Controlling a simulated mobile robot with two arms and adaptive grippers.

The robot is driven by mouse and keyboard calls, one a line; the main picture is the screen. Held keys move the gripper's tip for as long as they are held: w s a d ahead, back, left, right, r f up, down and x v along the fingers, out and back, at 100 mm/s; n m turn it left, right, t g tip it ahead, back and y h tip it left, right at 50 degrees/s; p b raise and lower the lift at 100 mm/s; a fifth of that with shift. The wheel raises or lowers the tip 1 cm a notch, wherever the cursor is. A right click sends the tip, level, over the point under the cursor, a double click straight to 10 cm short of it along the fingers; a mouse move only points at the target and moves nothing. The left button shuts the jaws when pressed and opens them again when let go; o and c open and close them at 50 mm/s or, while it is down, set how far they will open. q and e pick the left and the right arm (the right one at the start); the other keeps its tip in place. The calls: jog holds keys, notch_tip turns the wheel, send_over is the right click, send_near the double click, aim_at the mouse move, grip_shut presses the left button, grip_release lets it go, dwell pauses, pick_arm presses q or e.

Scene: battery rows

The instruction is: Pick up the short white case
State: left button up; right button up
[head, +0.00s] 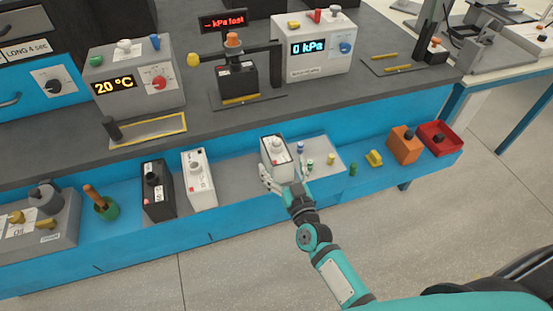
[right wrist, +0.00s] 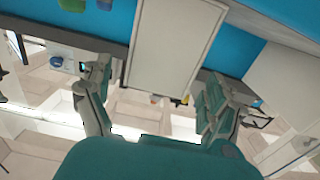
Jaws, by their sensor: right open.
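The short white case (head: 277,157), with a dark-edged top and a pale knob, stands upright on the lower blue shelf in the head view. My right gripper (head: 285,172) is open, with one finger at either side of this case's near end. In the right wrist view the case (right wrist: 172,45) shows as a plain pale face between the spread fingers of the gripper (right wrist: 152,82), with gaps on both sides. Whether a finger touches it cannot be told. A taller-looking white case (head: 199,180) stands further left. My left gripper is not in view.
A black case (head: 157,190) stands left of the white cases. Small coloured pieces (head: 309,164) stand close to the right of the gripper. An orange box (head: 404,145) and a red tray (head: 440,138) lie further right. The grey worktop (head: 225,118) overhangs behind.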

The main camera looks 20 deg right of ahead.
aim_at(278, 154)
jog(key=w, duration=0.5)
jog(key=shift+f, duration=0.1)
jog(key=c, duration=1.4)
